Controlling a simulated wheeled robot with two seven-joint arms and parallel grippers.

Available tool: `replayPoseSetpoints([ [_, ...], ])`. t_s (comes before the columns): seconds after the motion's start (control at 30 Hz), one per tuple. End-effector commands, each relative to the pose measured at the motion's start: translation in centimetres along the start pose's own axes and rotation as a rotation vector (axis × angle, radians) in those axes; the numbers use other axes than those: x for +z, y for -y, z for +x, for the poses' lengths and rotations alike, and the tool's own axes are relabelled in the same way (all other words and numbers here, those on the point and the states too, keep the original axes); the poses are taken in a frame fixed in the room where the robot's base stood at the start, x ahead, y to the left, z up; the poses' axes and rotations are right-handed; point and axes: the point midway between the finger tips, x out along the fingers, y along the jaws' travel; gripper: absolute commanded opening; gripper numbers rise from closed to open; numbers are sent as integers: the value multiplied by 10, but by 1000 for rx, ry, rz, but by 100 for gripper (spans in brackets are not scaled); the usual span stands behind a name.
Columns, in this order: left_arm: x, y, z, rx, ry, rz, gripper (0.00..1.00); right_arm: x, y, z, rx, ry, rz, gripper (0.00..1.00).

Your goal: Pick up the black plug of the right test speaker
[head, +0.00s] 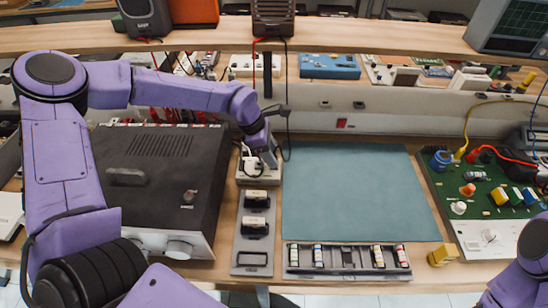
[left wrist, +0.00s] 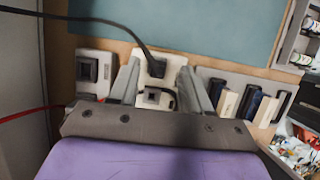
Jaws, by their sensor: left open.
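The right test speaker (head: 273,18) stands on the shelf at the top, with a red and a black cable hanging from it. The black cable (head: 289,125) loops down towards my left gripper. In the left wrist view the black cable ends at the black plug (left wrist: 157,68), at a white socket block (left wrist: 145,58). My left gripper (head: 268,156) is over the socket strip (head: 246,176). In the left wrist view its open fingers (left wrist: 160,88) stand on either side of the block and plug. I cannot tell whether they touch. My right gripper is out of view.
A large dark amplifier (head: 150,175) stands left of the strip. A blue-green mat (head: 355,190) lies clear to the right. A grey holder (head: 254,225) with black parts and a tray (head: 345,270) of small bottles lie in front. A green board (head: 480,195) stands at right.

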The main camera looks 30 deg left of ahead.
Motion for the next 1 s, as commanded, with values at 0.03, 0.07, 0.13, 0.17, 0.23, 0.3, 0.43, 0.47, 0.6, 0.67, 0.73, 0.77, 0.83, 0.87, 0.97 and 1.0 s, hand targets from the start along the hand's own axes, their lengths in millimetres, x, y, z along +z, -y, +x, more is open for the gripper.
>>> replayPoseSetpoints([
  [0.03,0,0,7,-4,-5,0,48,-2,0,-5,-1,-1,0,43],
  [0.07,0,0,12,-3,-5,-1,48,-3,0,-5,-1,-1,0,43],
  [0.13,0,0,21,-3,-3,-1,48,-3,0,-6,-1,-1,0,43],
  [0.17,0,0,22,-1,-1,0,48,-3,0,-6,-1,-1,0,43],
  [0.23,0,0,24,0,0,0,48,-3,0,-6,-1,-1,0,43],
  [0.3,0,0,24,0,1,0,48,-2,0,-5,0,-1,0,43],
  [0.43,1,0,24,0,1,1,28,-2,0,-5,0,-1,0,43],
  [0.47,1,0,24,0,1,1,19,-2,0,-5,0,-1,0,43],
  [0.6,1,0,24,0,0,1,0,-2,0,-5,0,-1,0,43],
  [0.67,1,0,24,0,0,1,0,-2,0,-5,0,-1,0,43],
  [0.73,1,0,24,-1,0,1,0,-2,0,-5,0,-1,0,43],
  [0.77,1,0,24,-1,0,1,0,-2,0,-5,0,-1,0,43],
  [0.83,1,0,24,-1,0,1,0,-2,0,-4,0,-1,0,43],
  [0.87,1,0,23,0,1,1,0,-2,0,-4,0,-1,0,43],
  [0.97,4,-1,18,1,2,1,0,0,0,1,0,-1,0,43],
  [1.0,5,-1,13,3,3,1,0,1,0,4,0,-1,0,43],
])
